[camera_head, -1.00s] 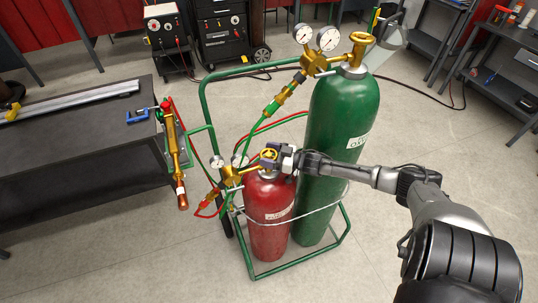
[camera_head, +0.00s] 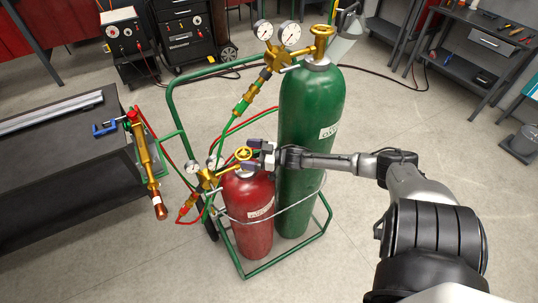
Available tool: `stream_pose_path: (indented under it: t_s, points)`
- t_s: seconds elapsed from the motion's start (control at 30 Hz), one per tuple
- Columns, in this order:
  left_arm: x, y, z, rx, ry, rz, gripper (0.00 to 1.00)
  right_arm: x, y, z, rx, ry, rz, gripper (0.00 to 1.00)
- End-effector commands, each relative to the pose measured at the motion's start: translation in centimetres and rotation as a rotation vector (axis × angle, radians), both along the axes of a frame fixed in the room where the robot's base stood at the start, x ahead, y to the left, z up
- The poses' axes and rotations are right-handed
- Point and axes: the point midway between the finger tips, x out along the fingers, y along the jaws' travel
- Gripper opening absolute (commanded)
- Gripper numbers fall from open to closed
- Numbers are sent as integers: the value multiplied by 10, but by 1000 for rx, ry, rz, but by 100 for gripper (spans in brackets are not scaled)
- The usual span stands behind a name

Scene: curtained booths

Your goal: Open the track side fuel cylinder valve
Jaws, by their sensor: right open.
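The red fuel cylinder (camera_head: 250,212) stands upright at the left front of a green cart. Its brass valve handwheel (camera_head: 243,154) is on top, with a regulator (camera_head: 207,178) and gauges to its left. My right gripper (camera_head: 253,153) comes in from the right, level with the handwheel. It is open, its fingertips at the right edge of the wheel. I cannot tell whether they touch it. The wheel's face shows clear. My left gripper is not in view.
The tall green oxygen cylinder (camera_head: 310,120) stands close behind the right gripper, with its own brass valve (camera_head: 322,38). A brass torch (camera_head: 147,160) hangs by the dark bench (camera_head: 75,190) at left. Hoses run along the cart frame (camera_head: 288,262). Floor in front is clear.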

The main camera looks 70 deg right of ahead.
Motion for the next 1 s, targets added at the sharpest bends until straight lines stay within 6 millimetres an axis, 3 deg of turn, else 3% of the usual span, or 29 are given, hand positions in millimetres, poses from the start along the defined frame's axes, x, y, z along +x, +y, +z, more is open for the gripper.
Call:
stream_pose_path:
  t_s: [0.2, 0.5, 0.7, 1.0]
  points:
    - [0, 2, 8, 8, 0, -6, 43, -37, -9, 1, 0, 4, 0, 97]
    - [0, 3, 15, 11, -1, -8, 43, -77, -18, 1, 0, 2, 1, 97]
    - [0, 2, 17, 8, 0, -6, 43, -91, -22, 1, -1, 0, 1, 97]
    - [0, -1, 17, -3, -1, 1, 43, -95, -23, 1, -1, -1, 1, 97]
